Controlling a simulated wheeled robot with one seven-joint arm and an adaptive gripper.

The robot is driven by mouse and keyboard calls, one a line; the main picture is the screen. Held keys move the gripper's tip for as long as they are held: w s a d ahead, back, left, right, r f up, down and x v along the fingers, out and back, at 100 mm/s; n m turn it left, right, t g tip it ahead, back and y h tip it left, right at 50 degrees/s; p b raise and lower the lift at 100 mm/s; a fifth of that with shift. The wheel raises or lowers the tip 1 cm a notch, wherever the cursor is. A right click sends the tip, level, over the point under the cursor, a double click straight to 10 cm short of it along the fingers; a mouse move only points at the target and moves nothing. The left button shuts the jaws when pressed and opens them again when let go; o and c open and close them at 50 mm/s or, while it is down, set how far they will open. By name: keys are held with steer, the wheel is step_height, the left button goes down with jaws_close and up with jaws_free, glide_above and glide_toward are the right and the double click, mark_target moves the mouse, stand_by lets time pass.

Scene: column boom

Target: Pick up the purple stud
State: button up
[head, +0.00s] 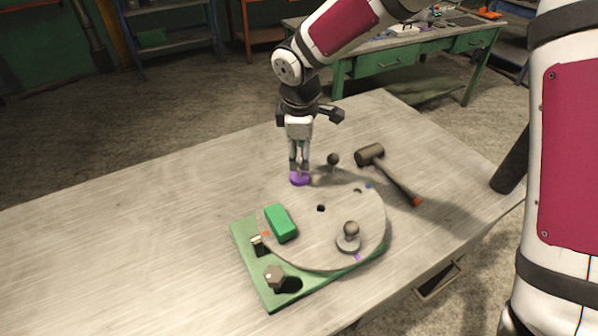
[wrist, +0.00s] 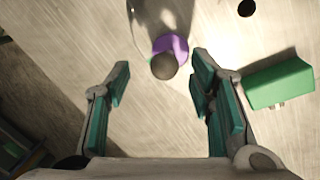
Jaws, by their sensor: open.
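The purple stud (head: 299,179) has a purple round base and stands at the far left edge of a round disc (head: 335,215) on the table. In the wrist view the purple stud (wrist: 174,43) shows a grey-brown ball knob on top. My gripper (head: 299,166) points down right above the stud in the head view, its fingers hiding the knob there. In the wrist view my gripper (wrist: 162,72) is open and empty. The knob appears between the two fingertips with a gap on each side. I cannot tell how far below the tips it is.
A green block (head: 281,223) lies on the disc; it is near the right finger in the wrist view (wrist: 280,83). A grey stud (head: 348,241) stands on the disc, and a dark knob (head: 333,159) beyond it. A mallet (head: 371,155) lies right. The table's left is clear.

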mark_target(299, 158)
steer(key=f, duration=0.4)
steer(key=shift+w+a, duration=0.15)
steer(key=shift+a, duration=0.05)
steer(key=shift+c, duration=0.6)
jaws_close()
steer(key=shift+r, duration=0.1)
steer(key=shift+r, duration=0.65)
step_height(299, 158, up, 2)
steer(key=shift+r, duration=0.15)
steer(key=s+d, duration=0.2)
steer(key=s, duration=0.5)
steer(key=s+d+r, duration=0.1)
steer(key=s+d, duration=0.2)
steer(key=s, duration=0.5)
steer(key=shift+r, duration=0.15)
